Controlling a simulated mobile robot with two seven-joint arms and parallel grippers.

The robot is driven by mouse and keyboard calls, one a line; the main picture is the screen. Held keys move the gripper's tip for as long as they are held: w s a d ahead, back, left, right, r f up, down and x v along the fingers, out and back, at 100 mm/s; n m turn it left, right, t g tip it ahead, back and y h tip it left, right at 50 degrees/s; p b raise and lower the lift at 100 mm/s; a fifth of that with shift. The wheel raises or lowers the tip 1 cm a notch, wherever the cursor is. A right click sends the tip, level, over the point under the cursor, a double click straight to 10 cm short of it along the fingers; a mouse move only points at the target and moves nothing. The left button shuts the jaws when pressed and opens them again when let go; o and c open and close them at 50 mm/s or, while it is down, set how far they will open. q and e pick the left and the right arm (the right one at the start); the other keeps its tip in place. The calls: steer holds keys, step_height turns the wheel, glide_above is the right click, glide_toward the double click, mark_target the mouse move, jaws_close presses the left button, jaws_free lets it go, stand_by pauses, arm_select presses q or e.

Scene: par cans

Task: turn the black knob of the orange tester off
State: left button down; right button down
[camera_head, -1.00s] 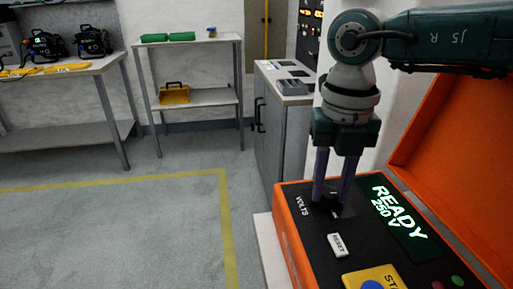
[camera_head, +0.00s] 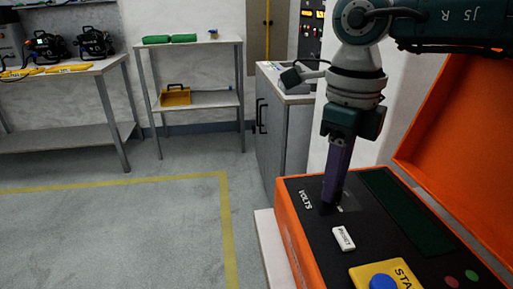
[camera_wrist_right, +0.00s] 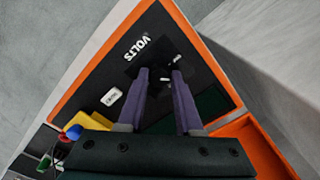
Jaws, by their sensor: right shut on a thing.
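The orange tester (camera_head: 287,222) stands at the lower right in the head view, its orange lid (camera_head: 452,150) open on the right. Its display (camera_head: 405,208) is dark and shows no text. My right gripper (camera_head: 331,204) points down at the panel beside the VOLTS label, its purple fingers shut on the black knob. The right wrist view shows the black knob (camera_wrist_right: 163,74) between the two fingertips, with white marks near it. The fingers hide most of the knob in the head view. My left gripper is not in view.
A white RESET button (camera_head: 344,238) and a yellow START plate (camera_head: 370,272) with a blue button lie nearer on the panel. A grey cabinet (camera_head: 283,130) and shelves (camera_head: 200,105) stand behind. The floor at left is clear.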

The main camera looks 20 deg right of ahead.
steer(key=n+b, duration=0.1)
steer(key=n, duration=0.4)
steer(key=shift+f+n+b, duration=0.1)
steer(key=shift+n+b, duration=0.2)
steer(key=shift+b, duration=0.1)
steer(key=n+b, duration=0.1)
steer(key=n, duration=0.2)
steer(key=shift+n, duration=0.4)
steer(key=c, duration=0.6)
jaws_free()
step_height(320, 180, up, 10)
steer(key=shift+r+p, duration=0.1)
steer(key=shift+p, duration=0.2)
